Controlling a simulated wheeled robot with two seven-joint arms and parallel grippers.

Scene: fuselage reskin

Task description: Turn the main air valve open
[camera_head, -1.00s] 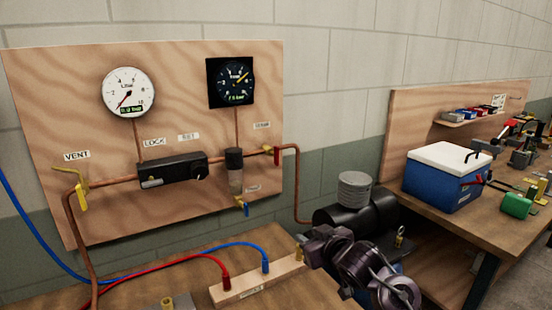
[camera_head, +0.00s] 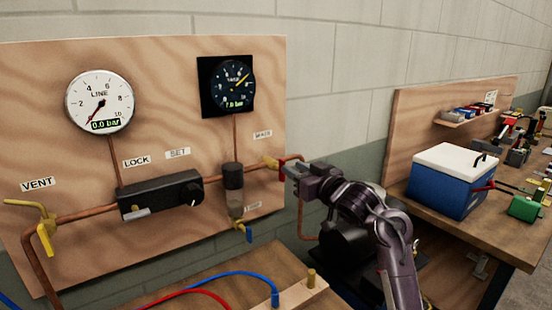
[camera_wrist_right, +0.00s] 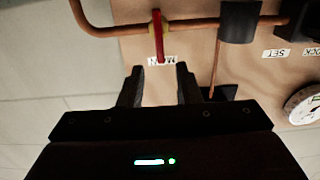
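The main air valve (camera_head: 271,162) sits on the copper pipe at the right end of the wooden board, under a small white label. Its red lever (camera_wrist_right: 158,36) shows in the right wrist view above the MAIN label (camera_wrist_right: 161,60). My right gripper (camera_head: 291,169) is close to the valve at its right side, partly covering the lever. In the right wrist view its two fingers (camera_wrist_right: 160,82) are apart with nothing between them, and the lever lies just beyond the tips. My left gripper is not in view.
The round LINE gauge (camera_head: 100,101) reads 0.0 bar; the black gauge (camera_head: 227,85) reads about 7.0 bar. A black regulator (camera_head: 160,195), a filter (camera_head: 233,178) and a yellow vent valve (camera_head: 44,232) share the pipe. A blue cooler (camera_head: 447,187) stands on the right bench.

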